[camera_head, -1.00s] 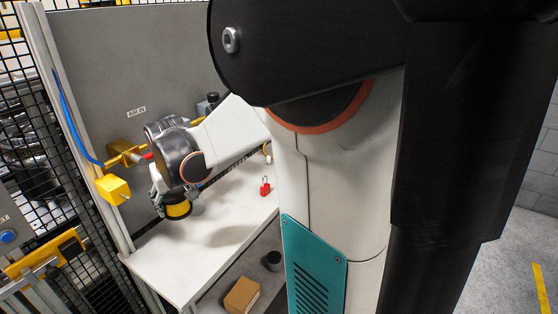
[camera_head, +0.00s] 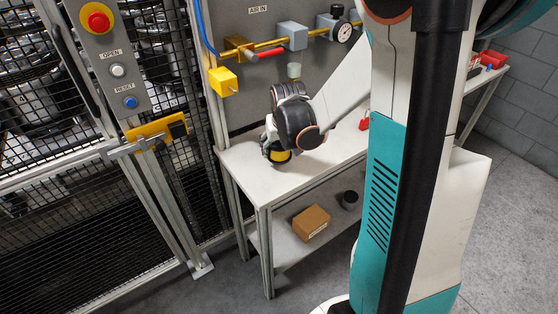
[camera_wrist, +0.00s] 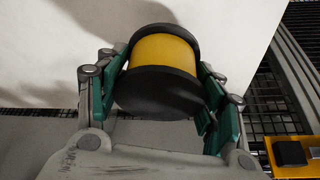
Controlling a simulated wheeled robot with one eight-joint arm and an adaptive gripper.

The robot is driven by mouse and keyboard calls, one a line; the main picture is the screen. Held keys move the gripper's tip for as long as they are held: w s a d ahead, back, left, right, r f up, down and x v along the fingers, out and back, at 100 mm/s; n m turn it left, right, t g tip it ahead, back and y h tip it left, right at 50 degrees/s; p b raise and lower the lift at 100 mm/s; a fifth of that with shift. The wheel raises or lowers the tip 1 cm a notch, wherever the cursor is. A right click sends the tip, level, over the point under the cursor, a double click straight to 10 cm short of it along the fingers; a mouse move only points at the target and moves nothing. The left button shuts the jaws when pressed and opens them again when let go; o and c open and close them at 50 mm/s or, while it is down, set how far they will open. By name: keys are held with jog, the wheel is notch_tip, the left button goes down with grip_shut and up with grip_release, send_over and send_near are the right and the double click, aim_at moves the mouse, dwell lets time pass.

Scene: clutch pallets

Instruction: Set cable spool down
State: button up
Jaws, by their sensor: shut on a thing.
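The cable spool has black end discs and a yellow middle. In the wrist view the spool (camera_wrist: 163,62) sits between the two fingers of my gripper (camera_wrist: 160,85), which is shut on it. In the head view the spool (camera_head: 279,156) shows in part under my gripper (camera_head: 276,145), over the left part of the white bench top (camera_head: 250,178). My wrist hides much of it there. I cannot tell whether the spool touches the bench top.
A red padlock (camera_head: 364,122) stands on the bench near my arm. A yellow air pipe with a gauge (camera_head: 343,32) runs along the back panel. The lower shelf holds a cardboard box (camera_head: 310,222) and a dark cup (camera_head: 350,199). A mesh fence (camera_head: 60,180) is at left.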

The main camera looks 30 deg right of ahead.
aim_at(279, 157)
jog(key=shift+f+b, duration=0.8)
jog(key=shift+f, duration=1.55)
jog(key=o, duration=1.6)
jog(key=shift+s+r, duration=0.1)
jog(key=shift+r, duration=0.05)
jog(key=p+v, duration=0.4)
jog(key=v, duration=0.8)
